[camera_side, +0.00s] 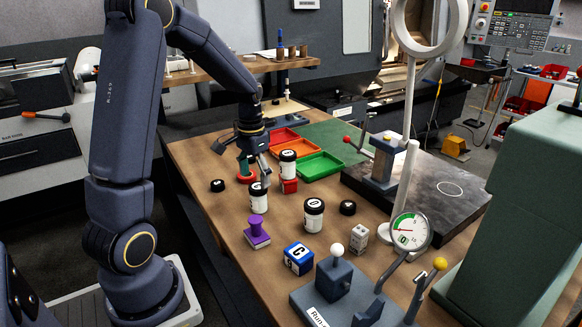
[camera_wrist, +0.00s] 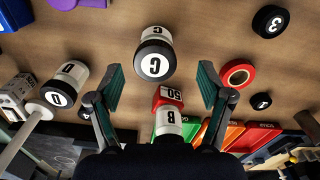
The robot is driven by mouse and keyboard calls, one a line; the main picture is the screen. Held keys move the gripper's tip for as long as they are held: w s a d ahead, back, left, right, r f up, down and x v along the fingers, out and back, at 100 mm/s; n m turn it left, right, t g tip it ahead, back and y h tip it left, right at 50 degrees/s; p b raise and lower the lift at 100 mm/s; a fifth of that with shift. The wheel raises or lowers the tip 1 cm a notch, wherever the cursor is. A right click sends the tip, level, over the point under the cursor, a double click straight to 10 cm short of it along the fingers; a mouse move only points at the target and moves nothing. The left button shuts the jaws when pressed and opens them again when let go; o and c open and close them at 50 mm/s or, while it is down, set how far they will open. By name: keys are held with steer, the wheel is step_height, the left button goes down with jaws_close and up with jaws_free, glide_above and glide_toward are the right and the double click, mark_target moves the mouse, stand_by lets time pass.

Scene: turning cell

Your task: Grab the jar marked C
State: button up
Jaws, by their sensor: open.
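The jar marked C (camera_wrist: 157,38) is white with a black lid that bears a C. In the wrist view it stands upper middle, in line with the gap between my fingertips. In the side view this jar (camera_side: 258,201) stands on the table just below my gripper (camera_side: 254,172). My gripper is open and empty, its green-padded fingers (camera_wrist: 160,78) to either side of the jar's line; I cannot tell how far down they reach.
A red ring (camera_wrist: 239,74) and black discs (camera_wrist: 270,20) lie near the jar. A purple stamp (camera_side: 257,235) and a blue cube marked C (camera_side: 298,260) stand toward the front. Coloured trays (camera_side: 318,166) lie behind; a dial gauge (camera_side: 410,232) stands at the right.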

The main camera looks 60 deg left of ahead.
mark_target(257, 186)
steer(key=f, duration=0.6)
steer(key=shift+w+d+f, duration=0.15)
steer(key=shift+d+f, duration=0.15)
steer(key=shift+f, duration=0.1)
steer(key=shift+c, duration=0.2)
steer(key=c, duration=1.2)
steer(key=shift+c, duration=0.2)
steer(key=shift+r, duration=0.15)
